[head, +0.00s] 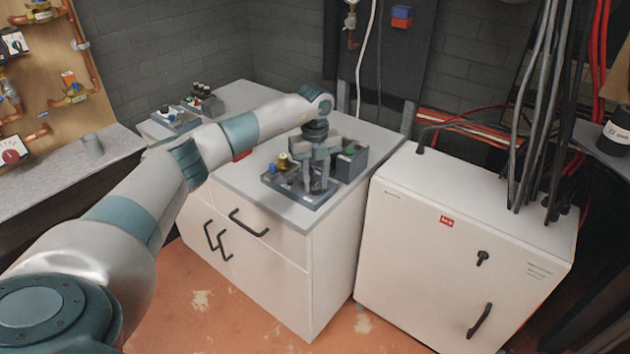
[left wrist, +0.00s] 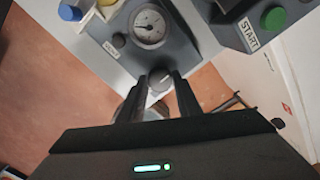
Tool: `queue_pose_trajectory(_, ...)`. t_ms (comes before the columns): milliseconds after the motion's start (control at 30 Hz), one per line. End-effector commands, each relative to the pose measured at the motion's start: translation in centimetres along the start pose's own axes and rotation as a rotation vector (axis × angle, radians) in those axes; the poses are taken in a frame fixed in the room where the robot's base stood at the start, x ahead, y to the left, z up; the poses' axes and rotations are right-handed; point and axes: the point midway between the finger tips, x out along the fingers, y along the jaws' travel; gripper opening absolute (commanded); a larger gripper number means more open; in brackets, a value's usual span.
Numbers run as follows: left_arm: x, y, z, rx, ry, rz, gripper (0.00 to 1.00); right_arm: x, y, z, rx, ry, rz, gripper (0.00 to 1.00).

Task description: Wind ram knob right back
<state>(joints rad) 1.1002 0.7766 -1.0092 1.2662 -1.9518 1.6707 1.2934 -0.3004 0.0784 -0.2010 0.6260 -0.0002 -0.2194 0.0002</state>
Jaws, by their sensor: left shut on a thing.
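The ram knob (left wrist: 160,80) is a small dark round knob with a pale mark, below the dial gauge (left wrist: 149,26) in the left wrist view. My left gripper (left wrist: 158,92) has its two dark fingers on either side of the knob and is shut on it. In the head view my left gripper (head: 318,184) points straight down over the grey unit (head: 304,200) on the counter and hides the knob there. My right gripper is in neither view.
A box with a green START button (left wrist: 273,18) stands beside the gauge. A blue knob (head: 272,168) and a brass fitting (head: 284,160) sit to the left on the unit. A white electrical cabinet (head: 465,240) stands right of the counter (head: 250,180).

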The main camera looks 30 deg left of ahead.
Motion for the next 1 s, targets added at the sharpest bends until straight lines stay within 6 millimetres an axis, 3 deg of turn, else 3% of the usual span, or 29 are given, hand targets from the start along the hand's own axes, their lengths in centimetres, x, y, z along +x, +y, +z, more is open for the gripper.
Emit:
queue_pose_trajectory(300,-0.2,-0.1,0.1,-0.004,-0.003,-0.004,0.08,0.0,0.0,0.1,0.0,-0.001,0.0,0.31)
queue_pose_trajectory(333,-0.2,-0.1,0.1,-0.004,-0.003,-0.004,0.33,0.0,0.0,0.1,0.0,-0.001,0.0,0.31)
queue_pose_trajectory(400,-0.2,-0.1,0.1,-0.004,-0.003,-0.004,0.49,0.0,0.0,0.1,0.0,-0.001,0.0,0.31)
queue_pose_trajectory(767,-0.1,0.0,0.1,-0.002,-0.001,-0.001,0.49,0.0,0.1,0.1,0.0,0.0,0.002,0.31)
queue_pose_trajectory(1000,-1.6,-0.1,0.1,-0.001,-0.002,-0.003,0.49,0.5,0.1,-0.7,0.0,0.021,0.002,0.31)
